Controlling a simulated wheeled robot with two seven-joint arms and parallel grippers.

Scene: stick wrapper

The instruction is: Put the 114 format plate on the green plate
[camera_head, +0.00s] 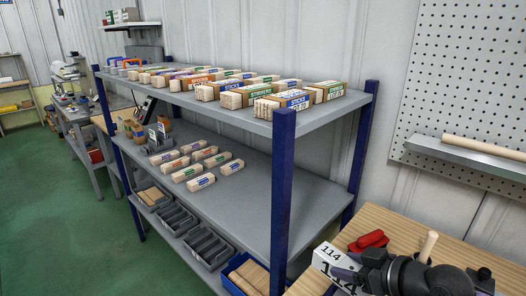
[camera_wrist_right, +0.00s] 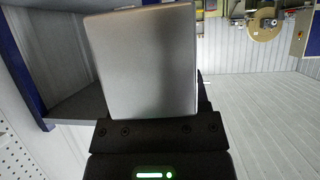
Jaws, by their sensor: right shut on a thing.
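The 114 format plate (camera_head: 327,260) is a pale block marked "114" on two faces, low at the right in the head view. My right gripper (camera_head: 352,277) is shut on it, above the wooden bench. In the right wrist view a flat grey face (camera_wrist_right: 142,62), likely that of the held plate, rises from the dark gripper (camera_wrist_right: 158,130). My left gripper is not in view. I cannot make out the green plate in either view.
A shelf with blue posts (camera_head: 282,190) holds rows of wrapped stick bundles (camera_head: 285,100) and grey bins (camera_head: 208,246). A red object (camera_head: 369,240) and an upright wooden peg (camera_head: 428,246) are by my right arm at the wooden bench (camera_head: 405,222). Green floor (camera_head: 60,200) is clear at left.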

